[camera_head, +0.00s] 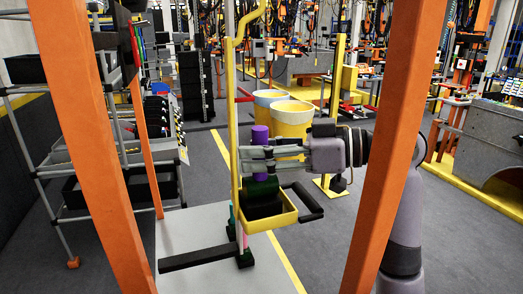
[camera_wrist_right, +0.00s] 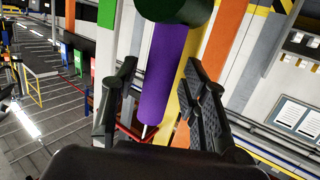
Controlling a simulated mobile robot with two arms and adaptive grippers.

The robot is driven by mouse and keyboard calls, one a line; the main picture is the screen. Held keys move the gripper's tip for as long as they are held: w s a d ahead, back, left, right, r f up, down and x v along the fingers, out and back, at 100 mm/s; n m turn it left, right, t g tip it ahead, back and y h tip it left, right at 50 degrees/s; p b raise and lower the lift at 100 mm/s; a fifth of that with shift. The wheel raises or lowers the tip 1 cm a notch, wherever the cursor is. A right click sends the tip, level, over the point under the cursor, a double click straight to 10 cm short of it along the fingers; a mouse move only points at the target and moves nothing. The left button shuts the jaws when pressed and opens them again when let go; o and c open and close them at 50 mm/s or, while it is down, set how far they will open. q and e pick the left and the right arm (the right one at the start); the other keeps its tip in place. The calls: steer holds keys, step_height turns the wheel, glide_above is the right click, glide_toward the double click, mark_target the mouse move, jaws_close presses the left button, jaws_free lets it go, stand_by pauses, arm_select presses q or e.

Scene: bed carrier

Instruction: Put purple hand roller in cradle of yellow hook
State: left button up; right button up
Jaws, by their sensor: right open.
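The purple hand roller (camera_head: 261,136) stands upright beside the pole of the yellow hook (camera_head: 234,95). Its dark green lower part is just above or in the yellow cradle (camera_head: 285,219); I cannot tell whether it rests there. My right gripper (camera_head: 247,160) reaches in from the right at the roller's height. In the right wrist view, the purple roller (camera_wrist_right: 165,75) lies between the two spread fingers of the right gripper (camera_wrist_right: 160,88), with a visible gap on the left finger's side. The yellow hook pole also shows right behind it. My left gripper is out of view.
Orange posts (camera_head: 90,130) and (camera_head: 395,130) frame the front left and right. A grey platform (camera_head: 205,235) lies below the hook. Yellow bins (camera_head: 292,120) stand behind my right gripper. A metal shelf rack (camera_head: 110,140) is at the left.

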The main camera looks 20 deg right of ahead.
steer(key=shift+d, duration=0.2)
steer(key=b+v, duration=0.5)
steer(key=v, duration=0.6)
steer(key=shift+s+d+r, duration=0.2)
steer(key=shift+d, duration=0.1)
